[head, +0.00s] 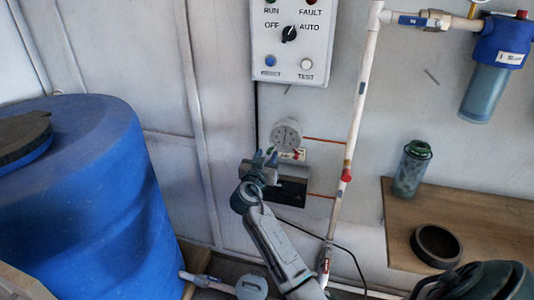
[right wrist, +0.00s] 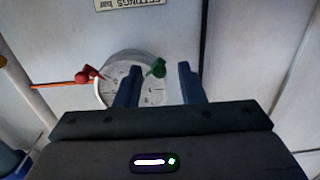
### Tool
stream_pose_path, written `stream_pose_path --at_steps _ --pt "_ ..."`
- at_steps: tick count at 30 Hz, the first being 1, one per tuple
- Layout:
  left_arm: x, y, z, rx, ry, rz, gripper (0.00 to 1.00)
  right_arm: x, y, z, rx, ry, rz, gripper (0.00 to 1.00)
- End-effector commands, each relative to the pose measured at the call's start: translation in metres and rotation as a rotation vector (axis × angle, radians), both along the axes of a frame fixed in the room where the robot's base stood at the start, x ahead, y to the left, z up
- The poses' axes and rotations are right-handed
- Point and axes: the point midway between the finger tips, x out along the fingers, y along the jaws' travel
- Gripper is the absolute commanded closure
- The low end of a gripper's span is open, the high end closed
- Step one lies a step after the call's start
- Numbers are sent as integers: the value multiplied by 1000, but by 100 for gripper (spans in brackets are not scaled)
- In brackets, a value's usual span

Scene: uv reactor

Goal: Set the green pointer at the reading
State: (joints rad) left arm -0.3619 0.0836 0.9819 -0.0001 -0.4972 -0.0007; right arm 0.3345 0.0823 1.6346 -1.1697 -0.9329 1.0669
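The round gauge (head: 286,135) is on the wall below the control panel. In the right wrist view its pale face (right wrist: 108,88) is partly hidden by one finger. A green pointer (right wrist: 158,68) with a knob-like end sits at the gauge's rim. A red pointer (right wrist: 88,74) sits at the opposite side of the rim. My right gripper (head: 265,157) is just below and left of the gauge in the head view. In the right wrist view its two fingers (right wrist: 160,67) are apart, with the green pointer showing in the gap; contact is not visible. My left gripper is out of view.
The control panel (head: 290,40) is above the gauge. A white vertical pipe (head: 356,105) with a red fitting runs to the right. A blue barrel (head: 75,190) stands left. A wooden shelf (head: 470,222) at right holds a green jar (head: 411,168) and a dark ring (head: 436,244).

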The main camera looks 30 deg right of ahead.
Motion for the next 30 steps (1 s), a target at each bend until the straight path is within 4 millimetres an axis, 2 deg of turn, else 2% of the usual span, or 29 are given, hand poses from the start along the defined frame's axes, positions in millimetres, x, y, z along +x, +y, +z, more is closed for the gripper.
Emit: stream_pose_path --at_steps 12,17,18,28,30 --pt "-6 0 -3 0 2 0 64 5 -7 0 0 0 -1 66" --pt "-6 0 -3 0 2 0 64 5 -6 0 0 0 -1 98" --pt "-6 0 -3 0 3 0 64 5 -6 0 0 0 -1 100" --pt "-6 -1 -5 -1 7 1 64 5 -6 -1 5 -5 -1 100" --pt "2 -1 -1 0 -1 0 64 5 -6 -1 9 -11 -1 100"
